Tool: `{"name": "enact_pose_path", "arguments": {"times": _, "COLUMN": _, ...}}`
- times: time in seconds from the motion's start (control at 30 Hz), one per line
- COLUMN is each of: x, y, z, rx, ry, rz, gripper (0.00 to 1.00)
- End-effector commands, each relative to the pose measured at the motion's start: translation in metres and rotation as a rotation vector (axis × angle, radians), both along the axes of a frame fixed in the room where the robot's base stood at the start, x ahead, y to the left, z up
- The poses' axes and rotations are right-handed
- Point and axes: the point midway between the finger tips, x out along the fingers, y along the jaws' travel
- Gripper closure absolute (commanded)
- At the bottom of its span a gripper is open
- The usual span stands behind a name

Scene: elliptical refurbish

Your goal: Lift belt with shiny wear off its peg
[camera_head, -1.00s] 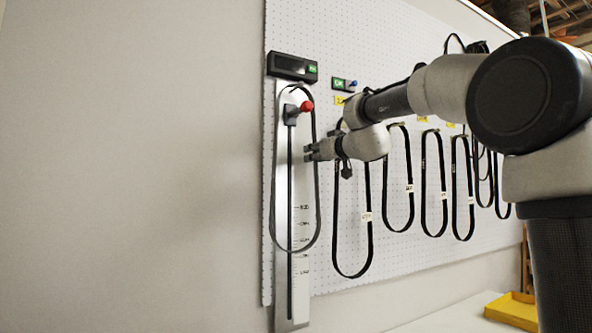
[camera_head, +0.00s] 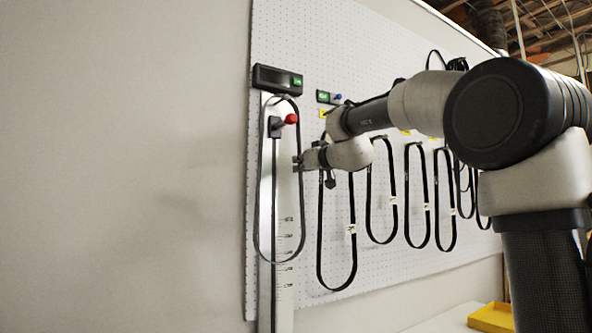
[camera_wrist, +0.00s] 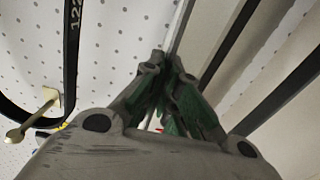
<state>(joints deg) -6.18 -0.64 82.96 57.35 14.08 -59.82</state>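A dark belt with a greyish sheen on its right strand (camera_head: 303,215) hangs as a long loop over the gauge at the left. It loops around the dark block with a red knob (camera_head: 292,118). My gripper (camera_head: 298,163) is at this right strand, about halfway up the loop. In the wrist view my gripper's green-padded fingers (camera_wrist: 164,64) come close together at their tips, with the grey strand (camera_wrist: 182,28) running in between. They look shut on it, though the contact itself is partly hidden. The belt still hangs on the gauge.
The gauge has a black display box (camera_head: 277,79) on top and a scale below. Several other belts hang on the white pegboard (camera_head: 335,60) to the right, one close behind my gripper. A yellow tray (camera_head: 492,317) is at the lower right. Bare wall lies left.

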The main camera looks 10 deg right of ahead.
Motion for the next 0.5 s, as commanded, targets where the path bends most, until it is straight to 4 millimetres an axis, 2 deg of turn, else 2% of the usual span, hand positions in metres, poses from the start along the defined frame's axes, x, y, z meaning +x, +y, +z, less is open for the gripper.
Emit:
{"name": "enact_pose_path", "arguments": {"times": 0.17, "x": -0.001, "y": 0.000, "z": 0.020, "rx": -0.001, "ry": -0.003, "rz": 0.002, "gripper": 1.00}}
{"name": "enact_pose_path", "arguments": {"times": 0.5, "x": -0.001, "y": 0.000, "z": 0.090, "rx": 0.000, "ry": -0.003, "rz": 0.001, "gripper": 1.00}}
